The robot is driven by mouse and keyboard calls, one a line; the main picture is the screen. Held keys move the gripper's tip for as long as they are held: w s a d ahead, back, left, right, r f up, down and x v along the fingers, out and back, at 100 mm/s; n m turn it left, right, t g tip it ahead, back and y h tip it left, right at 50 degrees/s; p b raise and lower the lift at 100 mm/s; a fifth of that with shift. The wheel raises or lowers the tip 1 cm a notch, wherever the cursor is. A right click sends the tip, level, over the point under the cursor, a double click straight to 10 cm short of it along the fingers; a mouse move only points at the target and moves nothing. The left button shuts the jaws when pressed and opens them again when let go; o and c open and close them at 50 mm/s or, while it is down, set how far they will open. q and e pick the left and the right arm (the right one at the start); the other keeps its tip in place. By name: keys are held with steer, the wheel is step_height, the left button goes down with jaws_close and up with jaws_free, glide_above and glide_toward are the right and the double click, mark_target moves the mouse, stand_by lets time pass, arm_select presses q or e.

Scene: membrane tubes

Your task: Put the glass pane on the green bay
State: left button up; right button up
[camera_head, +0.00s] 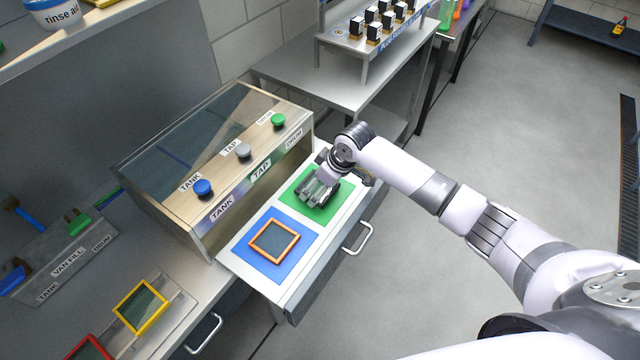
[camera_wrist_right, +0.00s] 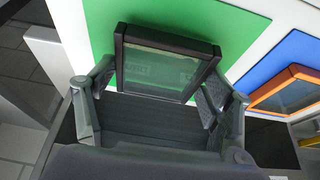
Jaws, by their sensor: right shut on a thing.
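The glass pane (camera_wrist_right: 158,68) has a black frame and sits between the fingers of my right gripper (camera_wrist_right: 160,82) in the right wrist view. My right gripper (camera_head: 318,192) is shut on it over the green bay (camera_head: 293,195), also seen in the right wrist view (camera_wrist_right: 100,25). The pane is over the green surface; whether it touches it I cannot tell. In the head view the gripper mostly hides the pane. My left gripper is not in view.
An orange-framed pane (camera_head: 273,242) lies on the blue bay (camera_head: 245,248) beside the green one. A labelled cabinet (camera_head: 215,165) with blue, grey and green knobs stands just behind. Yellow (camera_head: 140,306) and red (camera_head: 90,349) framed panes lie at lower left.

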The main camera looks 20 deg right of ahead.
steer(key=shift+f, duration=0.35)
steer(key=shift+f, duration=0.1)
steer(key=o, duration=1.3)
steer(key=shift+r, duration=0.2)
steer(key=b+v, duration=0.1)
steer(key=v, duration=1.1)
steer(key=shift+b, duration=0.3)
steer(key=shift+a+f, duration=0.1)
